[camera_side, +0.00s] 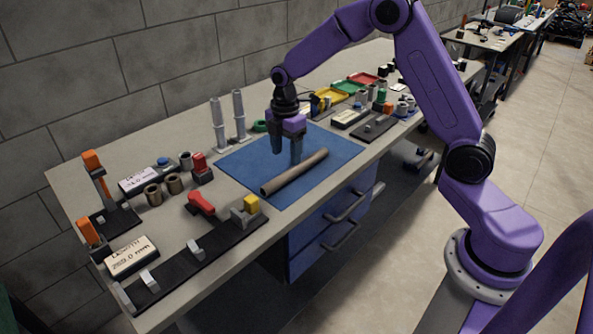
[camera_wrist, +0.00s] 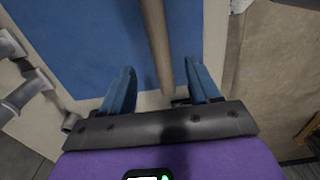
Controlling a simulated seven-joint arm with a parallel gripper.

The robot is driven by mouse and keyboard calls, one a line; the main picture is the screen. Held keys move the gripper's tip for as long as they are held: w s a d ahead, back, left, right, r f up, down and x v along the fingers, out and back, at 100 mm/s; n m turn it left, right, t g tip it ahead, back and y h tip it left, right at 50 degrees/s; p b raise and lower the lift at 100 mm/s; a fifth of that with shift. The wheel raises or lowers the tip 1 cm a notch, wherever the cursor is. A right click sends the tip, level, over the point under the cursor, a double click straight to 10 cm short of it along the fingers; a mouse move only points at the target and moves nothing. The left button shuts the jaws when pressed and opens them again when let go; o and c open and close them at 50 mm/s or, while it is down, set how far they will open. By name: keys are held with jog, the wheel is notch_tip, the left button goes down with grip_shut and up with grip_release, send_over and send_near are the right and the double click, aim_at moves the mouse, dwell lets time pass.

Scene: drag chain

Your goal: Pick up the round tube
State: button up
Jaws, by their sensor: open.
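The round tube (camera_side: 294,172) is a long brown-tan cylinder lying on the blue mat (camera_side: 238,163), running diagonally in the side view. My gripper (camera_side: 286,157) is open above the mat, pointing down, close beside or over the tube's middle. In the wrist view the tube (camera_wrist: 156,40) runs down from the top edge, and its near part appears between the two blue fingers of my gripper (camera_wrist: 160,88). No contact between fingers and tube is visible. The exact height above the tube is hard to tell.
Two grey upright posts (camera_side: 229,122) stand behind the mat. A black rail fixture (camera_side: 190,265) with red and yellow clamps lies front left, and length display boxes (camera_side: 132,256) sit further left. Coloured trays (camera_side: 347,87) and a dark plate (camera_side: 374,129) with small parts lie right of the mat.

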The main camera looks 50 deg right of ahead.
aim_at(287, 172)
jog(key=shift+f, duration=3.65)
grip_shut()
